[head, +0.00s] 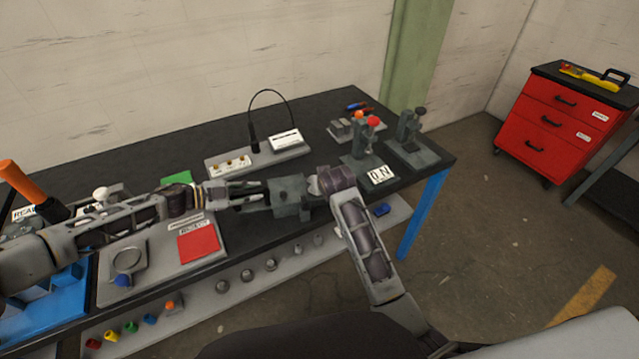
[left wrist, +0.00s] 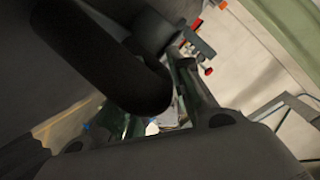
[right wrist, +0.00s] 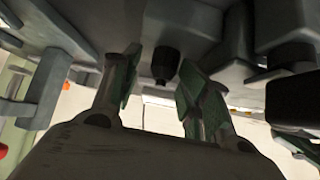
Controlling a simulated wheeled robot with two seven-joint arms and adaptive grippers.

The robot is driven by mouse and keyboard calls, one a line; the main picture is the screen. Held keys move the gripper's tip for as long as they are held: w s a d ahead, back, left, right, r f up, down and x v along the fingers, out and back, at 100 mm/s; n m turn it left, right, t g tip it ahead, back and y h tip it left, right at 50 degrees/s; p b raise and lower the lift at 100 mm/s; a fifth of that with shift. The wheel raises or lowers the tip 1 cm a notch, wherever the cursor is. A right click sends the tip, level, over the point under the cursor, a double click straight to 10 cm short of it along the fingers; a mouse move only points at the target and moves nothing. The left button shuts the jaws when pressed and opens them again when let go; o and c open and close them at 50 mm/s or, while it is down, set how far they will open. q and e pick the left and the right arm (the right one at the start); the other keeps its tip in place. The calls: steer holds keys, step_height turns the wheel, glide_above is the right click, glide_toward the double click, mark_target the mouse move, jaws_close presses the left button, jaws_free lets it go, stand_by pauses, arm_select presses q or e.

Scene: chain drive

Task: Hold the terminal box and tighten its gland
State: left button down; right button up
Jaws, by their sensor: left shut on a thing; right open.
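The terminal box (head: 290,190) is a grey-green block above the black bench, right of the bench's middle in the head view. My left gripper (head: 268,194) reaches in from the left and is shut on it. My right gripper (head: 315,186) is at the box's right side, its fingers mostly hidden in the head view. In the right wrist view, its two green-padded fingers (right wrist: 160,78) stand apart. The dark gland (right wrist: 165,62) shows between their tips, below a grey body, with visible gaps on both sides. The left wrist view is dark and mostly blocked.
Behind the box stand a grey panel with a looped black cable (head: 218,162) and a white-labelled block (head: 285,140). Grey fixtures (head: 408,150) stand at the bench's right end. A grey board with a red square (head: 198,246) lies front left. A red drawer cabinet (head: 560,115) stands far right.

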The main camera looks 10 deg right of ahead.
steer(key=shift+s+a, duration=0.15)
steer(key=shift+a, duration=0.05)
steer(key=v, duration=0.7)
steer(key=shift+s+d+r, duration=0.2)
steer(key=shift+r, duration=0.15)
stand_by(0.5)
